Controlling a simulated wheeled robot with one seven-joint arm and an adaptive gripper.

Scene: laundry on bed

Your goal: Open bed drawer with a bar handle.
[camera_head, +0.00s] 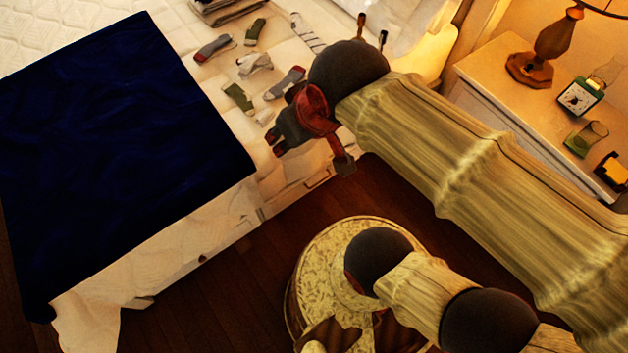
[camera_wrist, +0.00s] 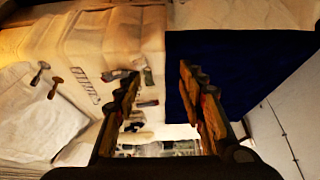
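The bed's pale side (camera_head: 235,232) runs diagonally below the mattress in the head view. A drawer front (camera_head: 295,192) seems to show in this side, just below my gripper, with a slim bar-like handle (camera_head: 318,181) near its right end; it looks shut. My gripper (camera_head: 312,156) is above the bed's edge, apart from the handle. Its fingers are spread and empty; the wrist view also shows my gripper (camera_wrist: 163,95) open with nothing between the fingertips. I cannot make out the handle in the wrist view.
A dark blue blanket (camera_head: 120,150) covers the bed's left part. Several socks (camera_head: 240,98) lie on the bed. A white nightstand (camera_head: 500,62) with a lamp (camera_head: 553,50) and clock (camera_head: 578,97) stands at the right. Dark wooden floor (camera_head: 225,300) is bare beside the bed.

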